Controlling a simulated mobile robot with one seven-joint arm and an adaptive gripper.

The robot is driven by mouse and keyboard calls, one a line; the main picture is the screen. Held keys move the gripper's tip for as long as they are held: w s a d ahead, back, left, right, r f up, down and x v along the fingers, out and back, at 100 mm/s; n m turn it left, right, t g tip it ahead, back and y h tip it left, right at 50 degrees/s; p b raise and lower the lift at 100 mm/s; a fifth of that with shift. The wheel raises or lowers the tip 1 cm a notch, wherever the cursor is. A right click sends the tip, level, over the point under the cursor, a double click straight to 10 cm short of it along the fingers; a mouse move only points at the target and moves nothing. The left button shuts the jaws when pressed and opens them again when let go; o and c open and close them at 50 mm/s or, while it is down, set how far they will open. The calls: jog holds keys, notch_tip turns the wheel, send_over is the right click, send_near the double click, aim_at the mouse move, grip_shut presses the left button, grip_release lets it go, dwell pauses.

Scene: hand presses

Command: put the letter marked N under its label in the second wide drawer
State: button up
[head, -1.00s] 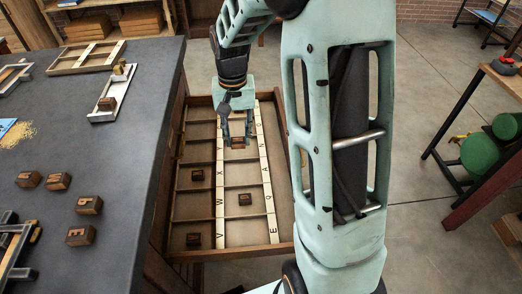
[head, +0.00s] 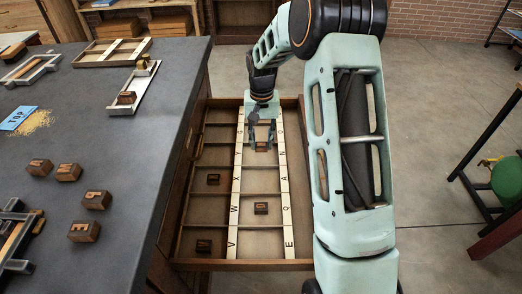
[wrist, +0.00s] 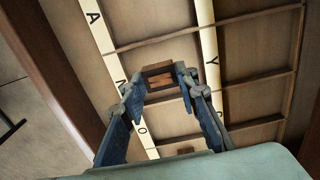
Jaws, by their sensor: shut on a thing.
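My gripper (head: 262,135) is shut on a small brown wooden letter block (head: 262,147) over the far part of the open wide drawer (head: 245,265). In the wrist view the block (wrist: 158,77) sits between the fingertips, between a label strip with A, N, O and one with Y. The N label (wrist: 123,82) is just left of the block there; in the head view the N label (head: 283,153) is to its right. I cannot read the letter on the held block, nor tell whether it touches the drawer floor.
Other blocks lie in the drawer, in the left column (head: 213,179) (head: 204,246) and middle column (head: 261,208). Several drawer compartments are empty.

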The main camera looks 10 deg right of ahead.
aim_at(261, 156)
jog(key=shift+w+d+f, duration=0.1)
jog(key=shift+w+f, duration=0.8)
jog(key=shift+f, duration=0.3)
jog(key=shift+f+b, duration=0.4)
jog(key=shift+f, duration=1)
jog(key=shift+f, duration=0.2)
jog(key=o, duration=0.8)
jog(key=shift+o, duration=0.2)
notch_tip(261, 156, up, 12)
jog(key=p, duration=0.2)
jog(key=shift+r, duration=0.25)
